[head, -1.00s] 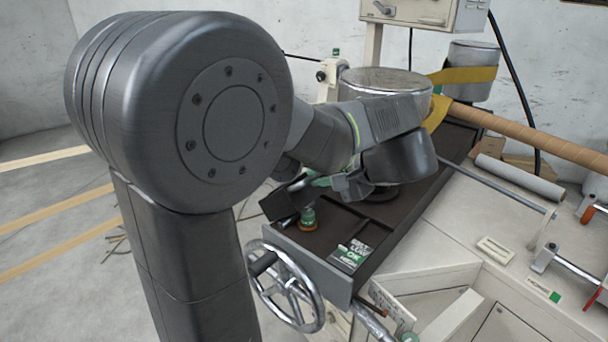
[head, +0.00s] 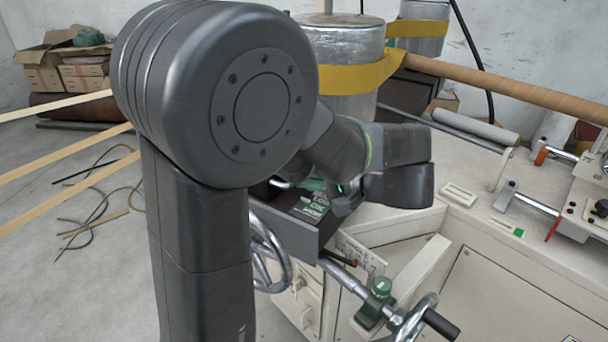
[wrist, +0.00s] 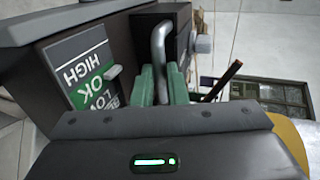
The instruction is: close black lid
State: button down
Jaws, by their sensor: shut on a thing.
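My gripper (wrist: 163,80) has two green fingers closed around a bent silver handle (wrist: 159,42) in the wrist view. The handle lies in front of a dark panel (wrist: 142,38), which looks like part of the black lid; how far the lid is open cannot be told. In the head view my gripper (head: 343,196) is low beside the dark tray, partly hidden by my arm. A label reading HIGH, OK, LOW (wrist: 88,70) is on the dark surface left of the fingers and also shows in the head view (head: 313,207).
The grey tray edge (head: 285,233) is close under my gripper, with a handwheel (head: 268,255) below it. A metal drum with a yellow band (head: 352,75) stands behind my arm. Floor at left is mostly open.

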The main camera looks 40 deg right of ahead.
jog(key=shift+s+f, duration=0.25)
jog(key=shift+f, duration=0.75)
jog(key=c, duration=1.5)
grip_release()
jog(key=shift+f, duration=0.1)
jog(key=shift+o, duration=0.2)
jog(key=shift+s+d+r, duration=0.1)
jog(key=shift+s+r, duration=0.1)
jog(key=shift+r, duration=0.05)
jog(key=p+v, duration=0.1)
jog(key=v, duration=1.2)
jog(key=shift+r, duration=0.25)
jog(key=shift+d, duration=0.1)
jog(key=b+x, duration=0.1)
jog(key=x, duration=1.1)
